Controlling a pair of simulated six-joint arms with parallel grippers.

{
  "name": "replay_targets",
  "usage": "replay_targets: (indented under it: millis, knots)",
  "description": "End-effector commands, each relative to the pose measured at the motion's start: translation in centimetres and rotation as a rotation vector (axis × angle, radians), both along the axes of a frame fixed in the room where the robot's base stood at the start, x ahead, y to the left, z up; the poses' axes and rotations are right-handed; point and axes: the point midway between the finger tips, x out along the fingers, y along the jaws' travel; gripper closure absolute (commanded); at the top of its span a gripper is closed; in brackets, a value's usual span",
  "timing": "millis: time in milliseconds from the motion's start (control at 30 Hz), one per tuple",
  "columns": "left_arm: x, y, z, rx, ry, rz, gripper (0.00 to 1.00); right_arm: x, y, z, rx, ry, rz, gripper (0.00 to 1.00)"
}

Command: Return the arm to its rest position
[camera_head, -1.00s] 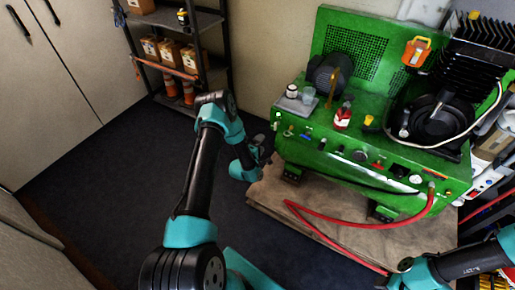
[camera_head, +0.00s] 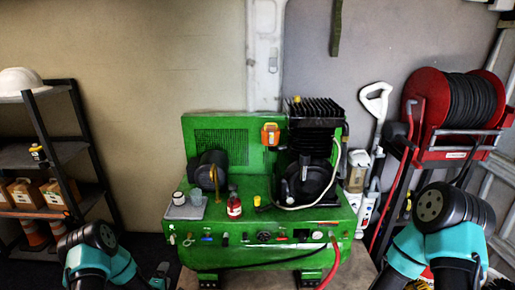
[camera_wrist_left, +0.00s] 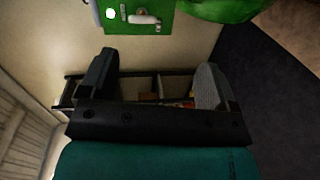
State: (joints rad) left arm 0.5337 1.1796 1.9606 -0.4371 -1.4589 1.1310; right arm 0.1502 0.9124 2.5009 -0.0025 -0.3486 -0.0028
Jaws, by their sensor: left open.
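My left arm (camera_head: 97,257) comes up at the lower left of the head view, bent, with a black and teal joint. My left gripper (camera_head: 160,275) shows only in part at the bottom edge, left of the green machine. In the left wrist view my left gripper (camera_wrist_left: 158,80) is open, with its two dark fingers wide apart and nothing between them. My right arm (camera_head: 445,235) shows as a bent black and teal joint at the lower right. The right gripper is out of view.
A shelf (camera_head: 62,152) with boxes is at the left. A red hose reel (camera_head: 450,100) is at the right.

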Motion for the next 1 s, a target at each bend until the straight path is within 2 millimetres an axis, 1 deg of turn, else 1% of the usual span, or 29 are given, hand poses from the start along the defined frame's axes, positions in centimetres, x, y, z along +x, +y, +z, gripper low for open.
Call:
replay_targets:
  millis: [33,133,200,267,300,367,400,467,500,567,600,700,800,900,1000]
  knots:
    - [-0.2,-1.6,0.0,0.039,0.063,-0.034,0.17,0.0,0.0,0.0,0.0,0.0,0.0,0.57]
    - [-1.6,-4.9,-0.5,0.147,0.22,-0.126,0.17,0.0,0.0,0.0,0.0,0.0,0.0,0.57]
    - [-3.1,-7.3,-0.7,0.228,0.336,-0.212,0.17,0.0,0.0,0.0,0.0,0.0,0.0,0.57]
    - [-4.7,-9.4,-0.8,0.295,0.431,-0.295,0.17,0.0,0.0,0.0,0.0,0.0,0.0,0.57]
    - [-6.0,-10.7,-0.9,0.339,0.491,-0.357,0.17,0.0,0.0,0.0,0.0,0.0,0.0,0.57]
    - [-8.0,-12.6,-0.7,0.402,0.576,-0.455,0.17,0.0,0.0,0.0,0.0,0.0,0.0,0.57]
    - [-9.6,-13.9,-0.6,0.443,0.629,-0.526,0.17,0.0,0.0,0.0,0.0,0.0,0.0,0.57]
    - [-12.1,-15.6,-0.2,0.5,0.704,-0.639,0.17,0.0,0.0,0.0,0.0,0.0,0.0,0.57]
    - [-13.9,-16.7,0.1,0.535,0.749,-0.718,0.17,0.0,0.0,0.0,0.0,0.0,0.0,0.57]
    - [-16.6,-18.2,0.7,0.583,0.81,-0.839,0.17,0.0,0.0,0.0,0.0,0.0,0.0,0.57]
    - [-18.4,-19.0,1.2,0.611,0.844,-0.918,0.17,0.0,0.0,0.0,0.0,0.0,0.0,0.57]
    - [-22.2,-20.5,2.4,0.658,0.905,-1.087,0.17,0.0,0.0,0.0,0.0,0.0,0.0,0.57]
    - [-24.6,-21.3,3.2,0.681,0.936,-1.193,0.17,0.0,0.0,0.0,0.0,0.0,0.0,0.57]
    - [-25.6,-21.6,3.5,0.69,0.946,-1.237,0.17,0.0,0.0,0.0,0.0,0.0,0.0,0.57]
    - [-25.7,-21.6,3.5,0.69,0.946,-1.241,0.17,0.0,0.0,0.0,0.0,0.0,0.0,0.57]
